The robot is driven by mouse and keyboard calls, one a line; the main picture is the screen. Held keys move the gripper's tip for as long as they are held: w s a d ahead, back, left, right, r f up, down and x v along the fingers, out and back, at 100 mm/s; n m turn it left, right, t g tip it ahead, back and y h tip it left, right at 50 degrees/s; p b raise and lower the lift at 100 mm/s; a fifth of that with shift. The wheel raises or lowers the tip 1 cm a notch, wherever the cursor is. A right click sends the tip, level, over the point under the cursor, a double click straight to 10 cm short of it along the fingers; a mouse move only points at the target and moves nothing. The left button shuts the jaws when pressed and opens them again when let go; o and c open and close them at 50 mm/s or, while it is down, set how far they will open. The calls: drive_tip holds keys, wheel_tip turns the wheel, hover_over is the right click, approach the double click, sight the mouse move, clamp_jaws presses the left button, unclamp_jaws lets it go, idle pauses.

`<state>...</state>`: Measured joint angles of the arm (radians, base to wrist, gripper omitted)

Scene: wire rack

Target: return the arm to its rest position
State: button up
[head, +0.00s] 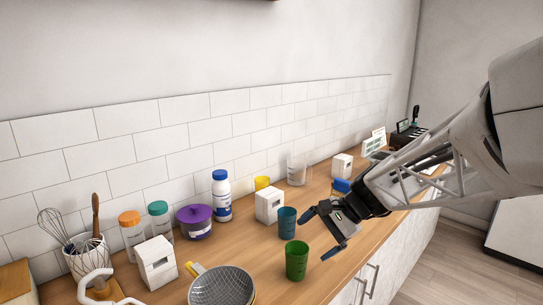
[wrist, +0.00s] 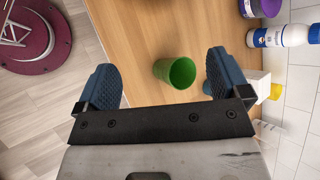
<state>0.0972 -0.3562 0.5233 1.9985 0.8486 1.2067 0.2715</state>
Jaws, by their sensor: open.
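My gripper (head: 322,232) is open and empty, with its two fingers spread wide above the wooden counter. In the wrist view my gripper (wrist: 162,88) shows two blue pads wide apart. A green cup (head: 297,260) stands on the counter near its front edge, just left of and below my gripper in the head view. In the wrist view the green cup (wrist: 176,72) lies in the gap between the pads, beyond them; I cannot tell the exact distance. A blue cup (head: 287,222) stands behind the green cup, close to the upper finger; a finger mostly hides it in the wrist view.
White boxes (head: 269,205), a white bottle with a blue cap (head: 221,195), a purple pot (head: 196,221) and a yellow cup (head: 262,183) stand along the tiled wall. A mesh strainer (head: 222,288) and a whisk holder (head: 88,258) are at left. Floor (head: 450,272) lies beyond the counter's front edge.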

drive_tip(key=s+d+n+t+h, duration=0.1)
drive_tip(key=s+d+n+h, duration=0.3)
drive_tip(key=s, duration=0.7)
drive_tip(key=s+d+n+t+h, duration=0.1)
drive_tip(key=s+d+n+h, duration=0.2)
drive_tip(key=s, duration=0.9)
drive_tip(key=shift+s+d+r+n+h, duration=0.35)
drive_tip(key=shift+r+n+h, duration=0.1)
drive_tip(key=shift+n+h, duration=0.55)
